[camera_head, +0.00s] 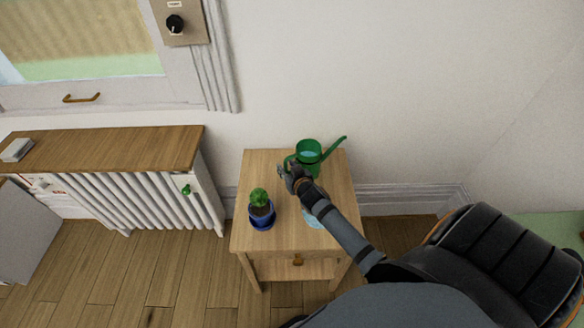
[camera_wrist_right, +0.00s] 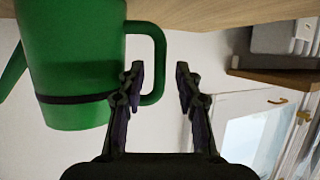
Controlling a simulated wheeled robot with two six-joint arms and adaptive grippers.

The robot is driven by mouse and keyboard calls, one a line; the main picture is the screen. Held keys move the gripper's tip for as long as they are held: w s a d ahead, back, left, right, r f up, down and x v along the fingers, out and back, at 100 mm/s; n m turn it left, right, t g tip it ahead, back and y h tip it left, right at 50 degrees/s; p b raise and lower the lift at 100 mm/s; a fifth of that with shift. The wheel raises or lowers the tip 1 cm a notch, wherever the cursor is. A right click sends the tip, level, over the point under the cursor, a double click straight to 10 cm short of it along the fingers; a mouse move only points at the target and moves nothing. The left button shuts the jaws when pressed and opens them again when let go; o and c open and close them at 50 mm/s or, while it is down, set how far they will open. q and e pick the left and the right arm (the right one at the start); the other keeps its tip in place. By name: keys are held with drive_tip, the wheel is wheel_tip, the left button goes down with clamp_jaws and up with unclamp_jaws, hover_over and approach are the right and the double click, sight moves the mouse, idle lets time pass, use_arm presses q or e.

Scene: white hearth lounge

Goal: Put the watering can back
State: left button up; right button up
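The green watering can (camera_head: 309,152) stands upright at the back of the small wooden table (camera_head: 247,176), its spout pointing right. Something light blue shows inside its top. My right gripper (camera_head: 290,174) is at the can's near left side, by its handle. In the right wrist view, which is upside down, the can (camera_wrist_right: 75,60) is at left and my right gripper (camera_wrist_right: 161,68) is open. The handle's outer bar appears in the gap between the fingers, which are not closed on it. My left gripper is not in view.
A potted cactus (camera_head: 261,209) in a blue pot stands at the table's left front. A light blue patch (camera_head: 313,218) lies partly under my right arm. A radiator with a wooden top (camera_head: 120,150) is at left; a black chair (camera_head: 510,255) is at right.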

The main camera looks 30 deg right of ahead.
drive_tip(key=v, duration=1)
drive_tip(key=shift+s+r+p, duration=0.15)
drive_tip(key=shift+s+p, duration=0.15)
drive_tip(key=shift+s, duration=0.05)
drive_tip(key=shift+a, duration=0.1)
